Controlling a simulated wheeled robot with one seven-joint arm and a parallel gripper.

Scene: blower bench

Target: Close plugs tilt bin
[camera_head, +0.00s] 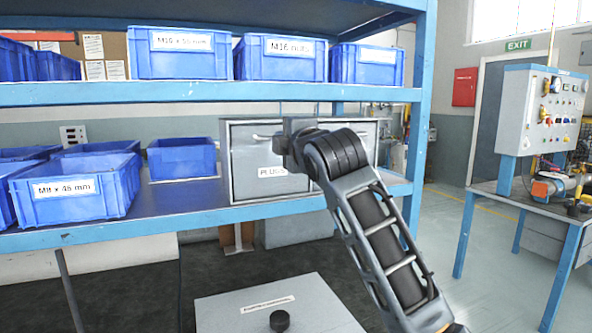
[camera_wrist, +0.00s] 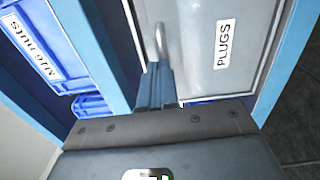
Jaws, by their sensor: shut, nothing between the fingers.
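The plugs tilt bin (camera_head: 258,155) is a grey box front with a "PLUGS" label, on the middle shelf in the head view. Its front looks near upright; I cannot tell whether a small gap stays at its top. In the wrist view the bin front (camera_wrist: 215,75) fills the upper right, with its metal handle (camera_wrist: 160,40) at its left. My gripper (camera_head: 283,143) is at the bin's upper right front in the head view, partly hidden by my wrist. In the wrist view its shut, empty fingers (camera_wrist: 155,85) are close to the handle; contact is unclear.
A second grey bin front (camera_head: 367,140) stands right of the plugs bin, partly behind my arm. Blue bins (camera_head: 182,157) stand to the left and on the shelf above. The blue shelf edge (camera_head: 120,232) runs below. A grey box with a black knob (camera_head: 280,320) stands low in front.

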